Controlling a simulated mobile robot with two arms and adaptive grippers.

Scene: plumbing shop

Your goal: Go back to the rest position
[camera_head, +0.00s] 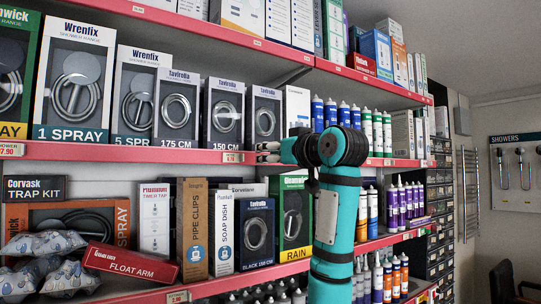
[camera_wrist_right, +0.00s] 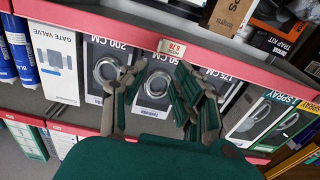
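My right gripper (camera_head: 268,152) is in front of the middle shelf's red edge, with its teal arm (camera_head: 335,220) rising from below. In the right wrist view the fingers of the right gripper (camera_wrist_right: 155,90) are spread apart with nothing between them. They are in front of boxed shower hoses; I cannot tell how near the fingertips are to the boxes. My left gripper is not in view.
Shelves with red edges (camera_head: 110,153) run along the left, filled with Tavirolla hose boxes (camera_head: 176,105), Wrenfix boxes (camera_head: 75,80) and sealant tubes (camera_head: 375,210). Plastic bags (camera_head: 45,245) lie lower left. An aisle opens at the right, with a shower display (camera_head: 515,170).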

